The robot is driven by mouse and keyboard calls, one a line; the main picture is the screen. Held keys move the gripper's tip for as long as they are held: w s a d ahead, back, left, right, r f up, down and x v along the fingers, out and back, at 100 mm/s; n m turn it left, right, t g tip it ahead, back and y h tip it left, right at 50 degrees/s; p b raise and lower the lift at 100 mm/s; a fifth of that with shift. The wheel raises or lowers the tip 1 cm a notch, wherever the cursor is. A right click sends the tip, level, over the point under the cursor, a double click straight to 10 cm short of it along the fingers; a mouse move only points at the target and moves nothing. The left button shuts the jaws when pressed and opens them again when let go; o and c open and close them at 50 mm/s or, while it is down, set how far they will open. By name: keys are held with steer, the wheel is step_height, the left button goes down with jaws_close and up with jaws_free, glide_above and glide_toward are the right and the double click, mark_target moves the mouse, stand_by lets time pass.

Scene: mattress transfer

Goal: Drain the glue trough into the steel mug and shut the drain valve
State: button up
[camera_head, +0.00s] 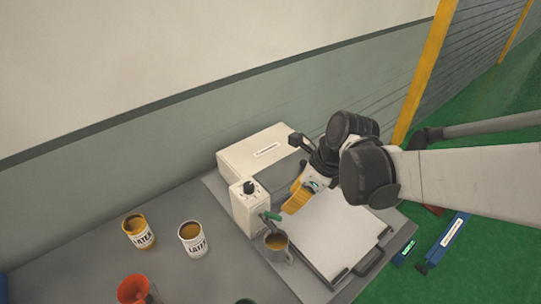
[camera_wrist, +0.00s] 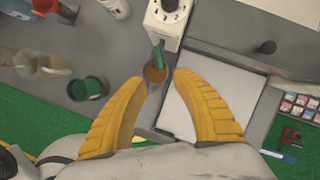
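The white glue machine (camera_head: 247,212) has a dial on its near unit and a green valve handle (camera_head: 272,216) low on its front. The handle also shows in the wrist view (camera_wrist: 159,56), pointing toward the mug. The steel mug (camera_head: 284,256) stands below the outlet and holds brown liquid; it also shows in the wrist view (camera_wrist: 154,88). No falling stream can be made out. The trough's inside is hidden. My gripper (camera_head: 289,210) is open and empty beside the valve. In the wrist view its yellow fingertips (camera_wrist: 158,79) flank the mug in the picture, with no visible contact.
Two LATEX cups (camera_head: 193,240) and an orange funnel (camera_head: 133,288) stand left on the grey table. A green cup (camera_wrist: 84,89) stands left of the mug. A white flat plate (camera_head: 328,232) with a dark handle lies right. Blue cases (camera_head: 443,243) are beyond the edge.

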mark_target(277, 216)
steer(key=b+x, duration=0.3)
steer(key=x, duration=0.7)
steer(key=shift+f, duration=0.15)
jaws_close()
